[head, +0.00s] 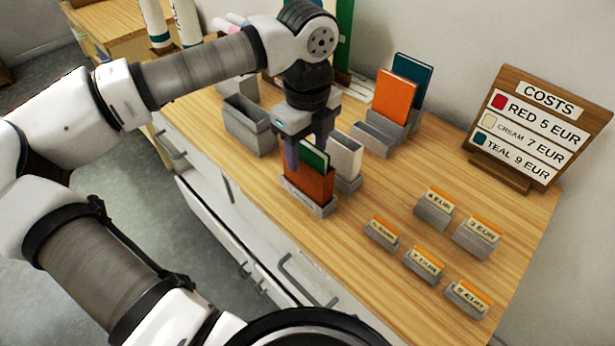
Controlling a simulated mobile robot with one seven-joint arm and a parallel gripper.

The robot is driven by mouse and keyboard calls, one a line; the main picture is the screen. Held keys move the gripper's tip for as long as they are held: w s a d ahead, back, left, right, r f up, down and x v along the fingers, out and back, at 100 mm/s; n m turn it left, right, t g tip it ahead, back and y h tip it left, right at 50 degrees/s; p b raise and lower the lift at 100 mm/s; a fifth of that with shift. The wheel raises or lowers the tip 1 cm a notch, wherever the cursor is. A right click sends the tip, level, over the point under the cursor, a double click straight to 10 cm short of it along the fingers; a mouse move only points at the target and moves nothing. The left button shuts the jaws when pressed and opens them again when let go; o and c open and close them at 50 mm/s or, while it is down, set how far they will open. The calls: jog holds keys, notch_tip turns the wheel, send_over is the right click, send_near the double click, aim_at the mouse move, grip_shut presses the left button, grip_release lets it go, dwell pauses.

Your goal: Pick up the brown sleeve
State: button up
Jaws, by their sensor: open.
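The brown sleeve (309,184) is a reddish-brown upright panel in a low grey holder (318,209) near the front edge of the wooden table. A green sleeve (314,157) stands just behind it and rises a little above it. My gripper (307,150) points down directly over this holder, with its jaws open. One finger shows at the left of the green sleeve and the other is partly hidden behind it. I cannot tell whether the fingers touch either sleeve.
A white sleeve (345,155) in a holder stands close on the right. Orange (394,97) and teal (413,76) sleeves stand farther back. An empty grey holder (249,124) is at the left. Several price-tag holders and a COSTS sign (535,128) are at the right.

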jog(key=shift+f, duration=0.5)
grip_shut()
jog(key=shift+r, duration=0.1)
